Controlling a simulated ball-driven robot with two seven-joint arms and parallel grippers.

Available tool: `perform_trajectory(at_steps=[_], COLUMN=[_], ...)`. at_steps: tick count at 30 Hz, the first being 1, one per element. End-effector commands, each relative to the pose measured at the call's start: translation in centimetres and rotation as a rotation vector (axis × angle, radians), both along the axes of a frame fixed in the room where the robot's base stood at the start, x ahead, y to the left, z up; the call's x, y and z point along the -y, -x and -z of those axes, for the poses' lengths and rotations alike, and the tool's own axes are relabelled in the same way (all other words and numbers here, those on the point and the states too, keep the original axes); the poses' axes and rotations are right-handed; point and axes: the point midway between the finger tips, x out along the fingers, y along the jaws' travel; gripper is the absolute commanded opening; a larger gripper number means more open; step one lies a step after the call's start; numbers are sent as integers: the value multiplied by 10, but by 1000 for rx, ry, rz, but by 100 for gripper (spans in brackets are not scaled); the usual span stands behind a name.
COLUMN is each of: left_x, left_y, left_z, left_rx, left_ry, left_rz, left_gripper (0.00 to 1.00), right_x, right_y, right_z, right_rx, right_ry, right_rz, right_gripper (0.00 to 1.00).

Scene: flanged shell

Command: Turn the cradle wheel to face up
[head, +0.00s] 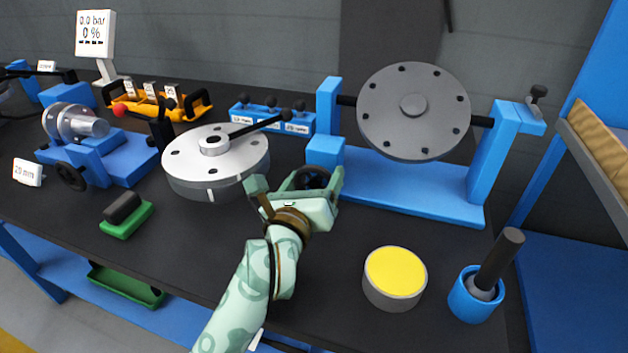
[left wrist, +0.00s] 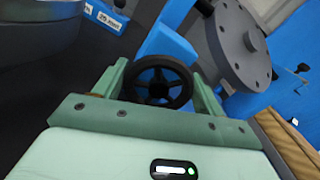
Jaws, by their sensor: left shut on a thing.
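The blue cradle (head: 400,185) stands at the right of the bench. A round grey flanged disc (head: 385,110) with bolt holes and a central hub hangs between its posts, its face steeply tilted toward me. The black cradle wheel (head: 313,177) is at the cradle's left end, partly hidden by my left gripper (head: 299,180). In the left wrist view the spoked wheel (left wrist: 158,84) sits between the two green fingers, and the gripper is shut on it. The disc (left wrist: 235,45) also shows there, beyond the wheel. My right gripper is not in view.
A silver round flanged part (head: 215,160) with a black lever lies just left of my gripper. A yellow-topped cylinder (head: 394,272) and a blue cup (head: 475,295) with a dark-handled tool stand at front right. A green-based block (head: 126,214) lies at left.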

Motion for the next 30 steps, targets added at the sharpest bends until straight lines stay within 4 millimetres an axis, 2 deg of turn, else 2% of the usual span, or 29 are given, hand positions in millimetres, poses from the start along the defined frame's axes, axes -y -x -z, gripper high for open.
perform_trajectory(at_steps=[12,13,15,25,30], left_x=[0,0,0,-1,-9], left_y=[0,0,0,3,28], left_z=[2,2,2,0,-3], left_rx=[-8,-8,-8,-3,-2], left_ry=[7,7,6,6,4], left_rz=[0,0,0,0,0], left_gripper=[48,76,91,91,91], right_x=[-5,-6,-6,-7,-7], right_y=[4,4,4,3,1], right_z=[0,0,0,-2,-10], right_rx=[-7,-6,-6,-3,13], right_ry=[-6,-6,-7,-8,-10], right_rz=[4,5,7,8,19], right_gripper=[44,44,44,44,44])
